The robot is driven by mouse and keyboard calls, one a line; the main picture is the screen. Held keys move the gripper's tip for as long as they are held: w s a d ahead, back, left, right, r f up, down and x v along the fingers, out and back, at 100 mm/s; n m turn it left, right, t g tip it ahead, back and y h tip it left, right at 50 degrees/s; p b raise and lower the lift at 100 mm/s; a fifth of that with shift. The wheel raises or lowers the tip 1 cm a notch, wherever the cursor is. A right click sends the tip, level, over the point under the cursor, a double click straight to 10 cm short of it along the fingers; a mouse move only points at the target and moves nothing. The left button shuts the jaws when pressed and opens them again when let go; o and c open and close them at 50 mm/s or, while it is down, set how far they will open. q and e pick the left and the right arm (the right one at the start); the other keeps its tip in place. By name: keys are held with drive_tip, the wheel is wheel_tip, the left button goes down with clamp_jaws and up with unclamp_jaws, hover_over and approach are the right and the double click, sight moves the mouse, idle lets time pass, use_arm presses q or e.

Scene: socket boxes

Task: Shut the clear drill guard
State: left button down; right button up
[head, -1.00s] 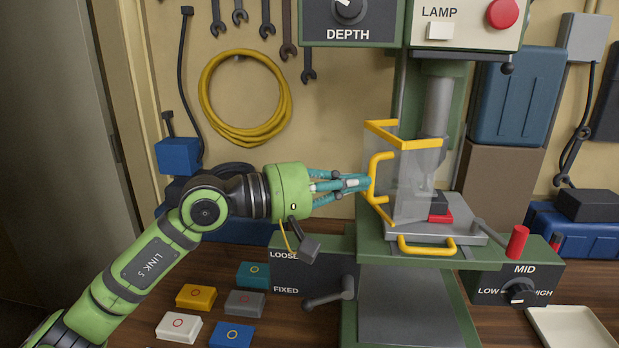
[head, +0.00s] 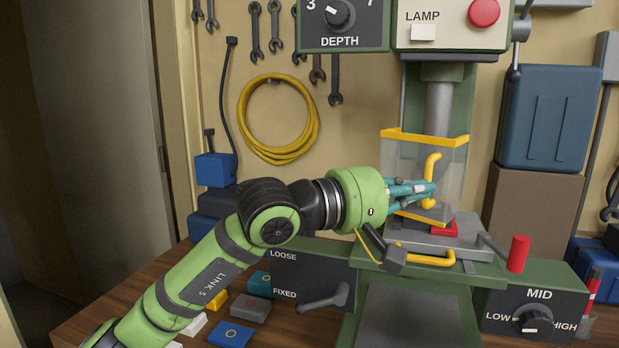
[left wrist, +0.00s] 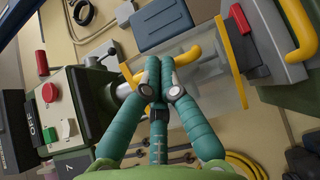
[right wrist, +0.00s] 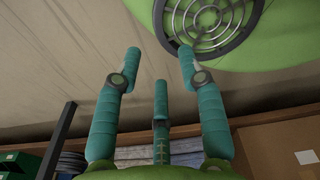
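The clear drill guard (head: 455,160), with yellow edge bars and a yellow handle (head: 432,163), stands across the front of the drill column. It looks nearly face-on in the head view; whether it touches its frame is unclear. My left gripper (head: 425,188) is at the handle from the left. In the left wrist view, its fingers (left wrist: 158,65) are closed together around the yellow handle (left wrist: 193,54). The clear panel (left wrist: 210,80) lies just behind. My right gripper (right wrist: 160,62) is open and empty in the right wrist view, away from the guard.
A red block (head: 446,229) sits on the drill table behind the guard. A control box (head: 530,305) stands right. Small coloured boxes (head: 231,333) lie under my left arm.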

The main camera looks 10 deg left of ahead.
sight(452, 190)
use_arm(q)
drive_tip(key=d+b, duration=0.1)
drive_tip(key=d, duration=0.2)
drive_tip(key=shift+w+d+f+b, duration=0.1)
drive_tip(key=shift+w+d+b, duration=0.1)
drive_tip(key=shift+w+b, duration=0.15)
drive_tip(key=shift+b+x, duration=0.4)
drive_tip(key=shift+x, duration=0.6)
drive_tip(key=shift+d, duration=0.5)
drive_tip(key=shift+w+d, duration=0.1)
use_arm(e)
drive_tip(key=shift+t, duration=0.3)
drive_tip(key=w+f, duration=0.2)
drive_tip(key=f, duration=0.1)
drive_tip(key=shift+w, duration=0.4)
drive_tip(key=shift+s+f, duration=0.1)
drive_tip(key=shift+f, duration=0.05)
